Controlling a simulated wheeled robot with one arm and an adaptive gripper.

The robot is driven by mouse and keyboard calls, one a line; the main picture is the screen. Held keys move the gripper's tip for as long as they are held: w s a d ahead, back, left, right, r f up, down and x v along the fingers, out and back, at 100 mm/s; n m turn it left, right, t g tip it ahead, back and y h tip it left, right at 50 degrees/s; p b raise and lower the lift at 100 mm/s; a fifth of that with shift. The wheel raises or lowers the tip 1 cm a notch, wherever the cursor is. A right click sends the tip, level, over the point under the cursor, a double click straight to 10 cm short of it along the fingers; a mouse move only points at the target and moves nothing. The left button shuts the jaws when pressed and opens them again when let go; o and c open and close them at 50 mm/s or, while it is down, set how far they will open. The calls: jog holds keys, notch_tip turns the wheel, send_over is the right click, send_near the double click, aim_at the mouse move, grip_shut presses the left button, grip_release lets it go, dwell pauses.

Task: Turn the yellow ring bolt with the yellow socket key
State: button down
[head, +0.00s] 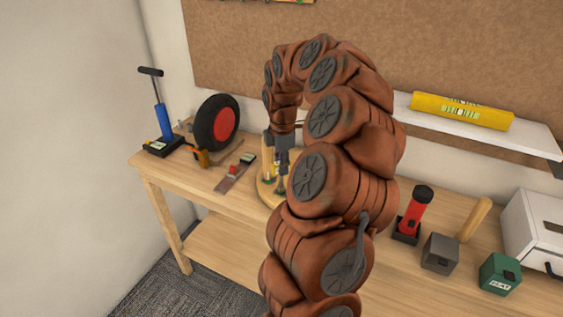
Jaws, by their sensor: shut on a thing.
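My gripper (281,168) points down over a round pale wooden base (264,194) on the workbench, left of my arm's large curve. It is small in view and partly hidden by my arm. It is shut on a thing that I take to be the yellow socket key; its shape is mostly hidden. A yellowish upright piece (268,168) shows just left of the fingers, too small to identify surely. I cannot make out the yellow ring bolt, nor whether key and bolt touch.
On the wooden workbench (150,172), a blue pump (164,122), a black-and-red wheel (216,122) and a flat tool with a red slider (234,172) stand left.

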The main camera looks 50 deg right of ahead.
dwell(0.3)
jog(key=shift+m+b, duration=0.4)
jog(key=shift+b, duration=0.1)
jog(key=shift+r+p, duration=0.95)
jog(key=shift+r, duration=1.35)
